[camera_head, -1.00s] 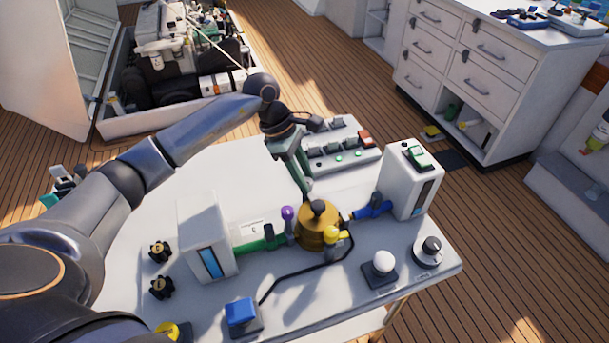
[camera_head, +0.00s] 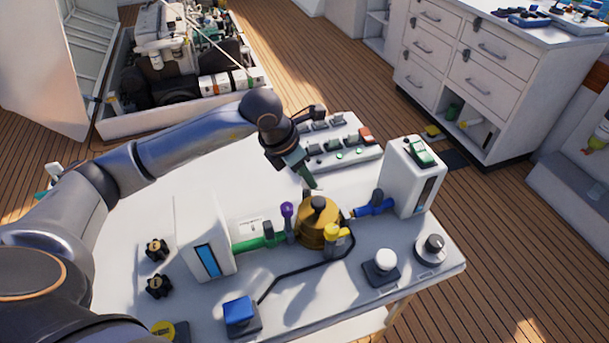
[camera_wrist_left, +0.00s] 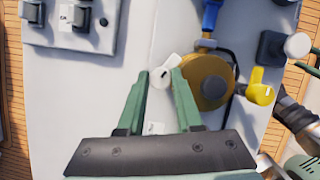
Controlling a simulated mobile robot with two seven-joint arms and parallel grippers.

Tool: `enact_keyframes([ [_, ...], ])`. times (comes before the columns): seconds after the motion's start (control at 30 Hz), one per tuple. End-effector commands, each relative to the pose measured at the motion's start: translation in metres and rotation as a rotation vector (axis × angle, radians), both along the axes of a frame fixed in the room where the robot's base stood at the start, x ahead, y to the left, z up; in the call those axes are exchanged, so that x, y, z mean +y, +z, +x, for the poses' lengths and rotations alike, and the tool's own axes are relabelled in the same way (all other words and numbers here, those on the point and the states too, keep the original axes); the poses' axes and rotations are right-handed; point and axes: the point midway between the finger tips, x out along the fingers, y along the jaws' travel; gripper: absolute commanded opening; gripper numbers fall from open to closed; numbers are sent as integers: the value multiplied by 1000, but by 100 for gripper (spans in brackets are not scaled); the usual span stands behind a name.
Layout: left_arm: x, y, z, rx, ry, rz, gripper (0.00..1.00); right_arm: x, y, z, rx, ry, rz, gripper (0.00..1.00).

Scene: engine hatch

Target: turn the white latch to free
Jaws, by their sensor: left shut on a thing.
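The white latch (camera_wrist_left: 164,72) is a small pale tab on the white panel, beside the brass round housing (camera_wrist_left: 208,80) in the left wrist view. My left gripper (camera_wrist_left: 159,74) has its green fingers on either side of the latch, shut on it. In the head view my left gripper (camera_head: 311,184) reaches down behind the brass housing (camera_head: 318,225), and I cannot make out the latch there.
A blue valve (camera_head: 373,207), a yellow fitting (camera_head: 335,232), a purple-topped lever (camera_head: 288,212) and a green pipe (camera_head: 260,243) crowd the housing. White boxes (camera_head: 206,243) (camera_head: 408,180) stand at both sides. A switch panel (camera_head: 342,146) lies behind.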

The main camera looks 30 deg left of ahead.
Motion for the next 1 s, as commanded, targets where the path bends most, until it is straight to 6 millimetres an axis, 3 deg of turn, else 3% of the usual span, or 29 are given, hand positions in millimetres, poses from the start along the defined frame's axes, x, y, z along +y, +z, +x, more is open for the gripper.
enact_keyframes([
  [0.5,-3,-1,-1,1,412,0,0,7,-10,7,-1,17,7,64],
  [1.0,-3,0,-1,2,542,1,0,12,-13,6,4,27,12,64],
])
